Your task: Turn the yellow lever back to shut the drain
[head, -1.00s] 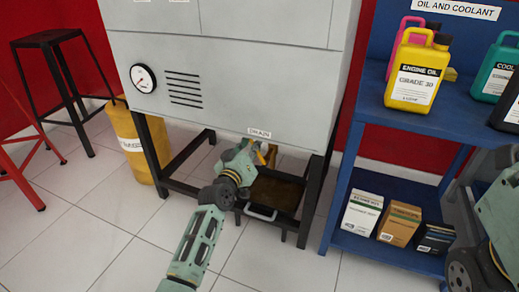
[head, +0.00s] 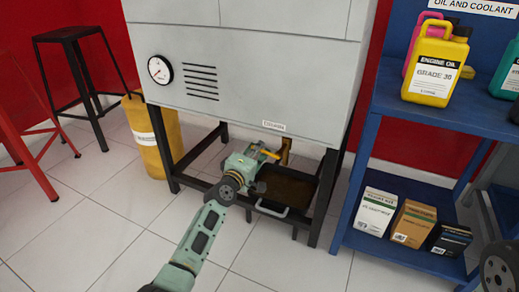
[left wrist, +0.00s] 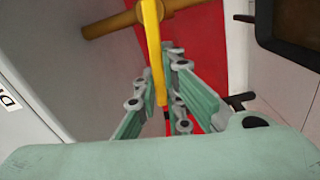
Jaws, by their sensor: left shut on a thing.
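The yellow lever (head: 268,153) sits below the front panel's lower edge, under the drain label (head: 274,126). It juts left from the brass drain pipe (head: 286,147). My left gripper (head: 259,163) is at the lever's free end, shut on it. In the left wrist view, the lever (left wrist: 153,45) runs down from the brass pipe (left wrist: 112,21) to between the fingers of my left gripper (left wrist: 165,98). The exact contact is partly hidden by the fingers. No falling liquid can be made out. My right gripper is out of view.
A dark tray (head: 300,190) with brown contents lies under the pipe, inside the black stand (head: 327,190). A yellow drum (head: 157,137) stands left of it. A blue shelf (head: 400,255) with oil jugs and boxes stands close on the right. Front floor is clear.

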